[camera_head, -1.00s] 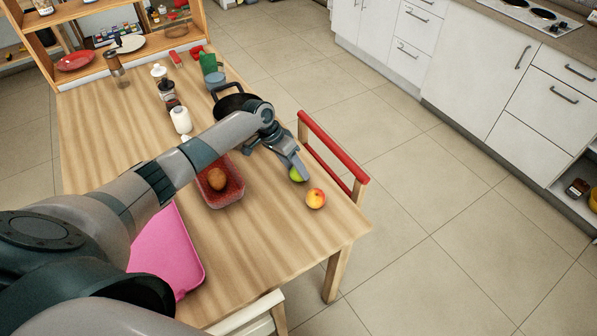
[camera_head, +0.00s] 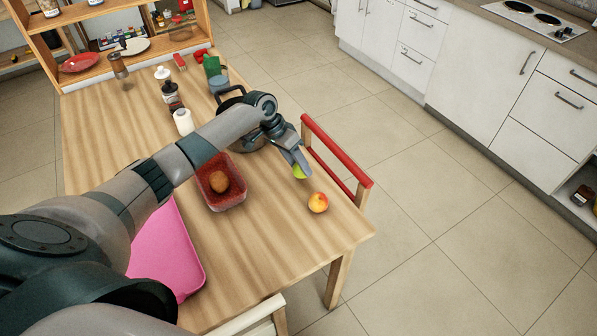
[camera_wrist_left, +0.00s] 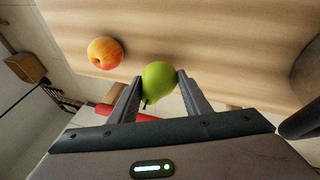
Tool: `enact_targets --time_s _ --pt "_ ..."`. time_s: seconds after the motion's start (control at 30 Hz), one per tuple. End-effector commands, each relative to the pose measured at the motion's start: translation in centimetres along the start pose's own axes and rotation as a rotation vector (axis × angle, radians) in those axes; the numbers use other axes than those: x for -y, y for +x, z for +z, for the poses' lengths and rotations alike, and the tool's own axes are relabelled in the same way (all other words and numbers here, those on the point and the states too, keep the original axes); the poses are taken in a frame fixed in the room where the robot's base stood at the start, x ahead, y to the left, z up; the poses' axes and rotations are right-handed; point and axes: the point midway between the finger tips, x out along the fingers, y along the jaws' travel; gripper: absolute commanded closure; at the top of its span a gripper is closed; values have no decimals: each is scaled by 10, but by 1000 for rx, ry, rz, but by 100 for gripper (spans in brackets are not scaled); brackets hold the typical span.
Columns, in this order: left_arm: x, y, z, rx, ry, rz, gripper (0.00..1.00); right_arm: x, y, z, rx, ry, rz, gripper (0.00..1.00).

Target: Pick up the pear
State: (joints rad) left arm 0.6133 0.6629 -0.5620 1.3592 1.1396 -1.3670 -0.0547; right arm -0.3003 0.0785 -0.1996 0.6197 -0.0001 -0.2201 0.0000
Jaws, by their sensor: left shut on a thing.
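The green pear (camera_head: 299,171) is between the fingers of my left gripper (camera_head: 298,166) near the right edge of the table. In the left wrist view the pear (camera_wrist_left: 158,82) sits between the two fingertips (camera_wrist_left: 158,88), with a finger on each side. The left gripper is shut on it. Part of the pear is hidden by the fingers in the head view. Whether it is clear of the table is hard to tell, but it appears slightly raised. My right gripper is not in view.
A peach (camera_head: 318,202) lies on the wooden table (camera_head: 265,240) close to the pear. A dark pot (camera_head: 232,97) stands behind my gripper. A chair with a red top rail (camera_head: 337,150) is at the table's right edge.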

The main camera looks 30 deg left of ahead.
Motion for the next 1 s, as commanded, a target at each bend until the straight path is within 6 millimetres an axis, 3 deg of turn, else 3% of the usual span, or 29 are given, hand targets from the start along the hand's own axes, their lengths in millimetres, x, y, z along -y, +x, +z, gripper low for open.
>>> enact_targets --time_s 0.6,0.8,1.0 --pt "-108 -36 5 -2 4 1 80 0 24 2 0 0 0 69" --pt "-128 -42 6 -1 1 0 80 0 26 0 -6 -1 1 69" --pt "-133 -44 7 1 0 0 80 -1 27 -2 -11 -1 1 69"
